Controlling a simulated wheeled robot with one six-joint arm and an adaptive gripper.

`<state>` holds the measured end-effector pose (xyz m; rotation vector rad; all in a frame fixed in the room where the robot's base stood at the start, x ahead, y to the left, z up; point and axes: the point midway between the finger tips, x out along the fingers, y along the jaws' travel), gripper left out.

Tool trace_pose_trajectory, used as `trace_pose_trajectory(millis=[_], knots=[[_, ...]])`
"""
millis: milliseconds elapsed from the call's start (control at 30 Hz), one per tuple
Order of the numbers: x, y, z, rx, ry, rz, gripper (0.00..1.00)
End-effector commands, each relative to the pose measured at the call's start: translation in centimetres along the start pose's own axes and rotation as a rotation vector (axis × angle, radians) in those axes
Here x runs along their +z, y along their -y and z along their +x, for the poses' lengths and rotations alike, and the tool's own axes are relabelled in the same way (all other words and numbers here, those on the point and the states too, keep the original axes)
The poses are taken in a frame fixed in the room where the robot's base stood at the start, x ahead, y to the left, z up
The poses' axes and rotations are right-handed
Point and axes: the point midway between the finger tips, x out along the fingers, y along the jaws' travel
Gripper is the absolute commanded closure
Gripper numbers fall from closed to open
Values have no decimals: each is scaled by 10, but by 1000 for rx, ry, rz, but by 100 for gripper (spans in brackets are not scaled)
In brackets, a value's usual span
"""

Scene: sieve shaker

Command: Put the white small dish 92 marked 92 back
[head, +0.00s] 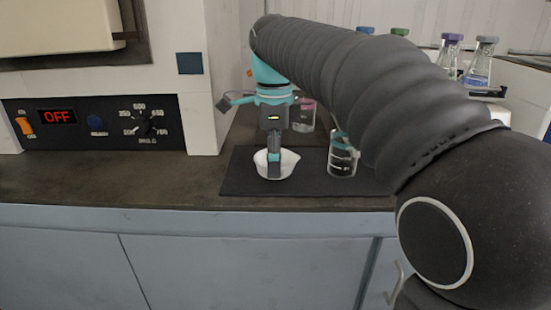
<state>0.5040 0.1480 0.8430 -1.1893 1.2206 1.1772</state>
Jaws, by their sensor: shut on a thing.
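The white small dish (287,164) is on or just above the dark mat (235,180) on the counter. I cannot tell whether it touches the mat. It looks roughly upright, with a spout-like point at its right rim. My gripper (274,170) points down at it and is shut on its near wall. The fingers cover part of the dish's front. No mark 92 can be read from here.
A glass beaker (342,158) stands close to the right of the dish. Another glass vessel (303,115) with pink stands behind. Flasks (480,65) are at the back right. A furnace panel (95,122) reading OFF is at the left. The counter (150,178) left of the mat is clear.

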Motion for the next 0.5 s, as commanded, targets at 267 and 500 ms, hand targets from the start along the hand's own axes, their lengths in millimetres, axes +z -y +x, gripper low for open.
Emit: trace_pose_trajectory(millis=[267,500], knots=[[0,0,3,1,0,0,53],[0,0,3,0,0,0,0]])
